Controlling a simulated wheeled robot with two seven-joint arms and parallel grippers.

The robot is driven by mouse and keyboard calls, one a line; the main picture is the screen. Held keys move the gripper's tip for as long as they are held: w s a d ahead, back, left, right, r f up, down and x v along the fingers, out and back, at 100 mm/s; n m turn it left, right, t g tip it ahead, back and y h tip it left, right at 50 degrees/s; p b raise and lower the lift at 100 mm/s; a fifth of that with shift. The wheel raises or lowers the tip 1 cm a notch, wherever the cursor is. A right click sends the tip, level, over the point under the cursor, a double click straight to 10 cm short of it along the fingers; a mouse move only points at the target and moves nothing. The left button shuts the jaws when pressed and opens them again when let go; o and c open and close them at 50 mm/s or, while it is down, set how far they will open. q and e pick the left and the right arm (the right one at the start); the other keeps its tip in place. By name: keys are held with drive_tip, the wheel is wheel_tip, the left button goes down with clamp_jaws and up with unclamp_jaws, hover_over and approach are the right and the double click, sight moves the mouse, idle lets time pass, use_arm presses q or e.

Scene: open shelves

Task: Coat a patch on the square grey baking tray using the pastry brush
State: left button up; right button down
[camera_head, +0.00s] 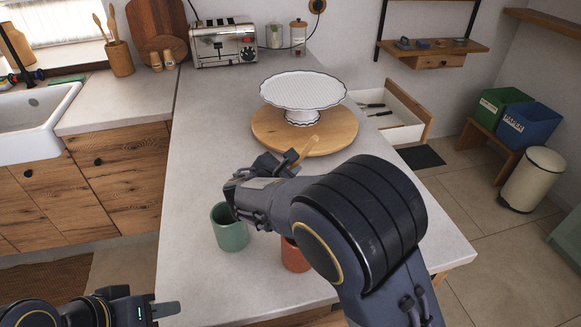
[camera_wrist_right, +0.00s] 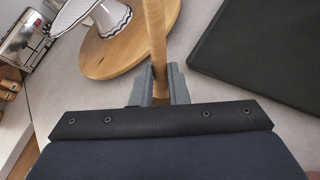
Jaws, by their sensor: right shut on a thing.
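My right gripper (camera_head: 284,165) is shut on a wooden handle (camera_head: 307,147), taken to be the pastry brush's, above the counter in front of the round wooden board. In the right wrist view the handle (camera_wrist_right: 155,35) stands between the fingers of this gripper (camera_wrist_right: 160,82); no bristles show. A dark grey flat slab with a raised rim, which looks like the baking tray (camera_wrist_right: 265,50), lies on the counter at the right of that view, apart from the gripper. In the head view my arm hides it. My left gripper (camera_head: 165,310) is low at the left; its opening is unclear.
A white cake stand (camera_head: 303,92) stands on the round wooden board (camera_head: 335,135). A green cup (camera_head: 229,230) and an orange cup (camera_head: 294,256) stand near my right forearm. A toaster (camera_head: 223,45) is at the back. The counter's left stretch (camera_head: 195,140) is clear.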

drive_tip(key=shift+f+b, duration=0.6)
drive_tip(key=shift+f, duration=0.05)
idle(1.7)
wheel_tip(320, 180, up, 7)
drive_tip(key=p, duration=0.5)
idle(0.3)
drive_tip(key=shift+r, duration=0.1)
idle(0.4)
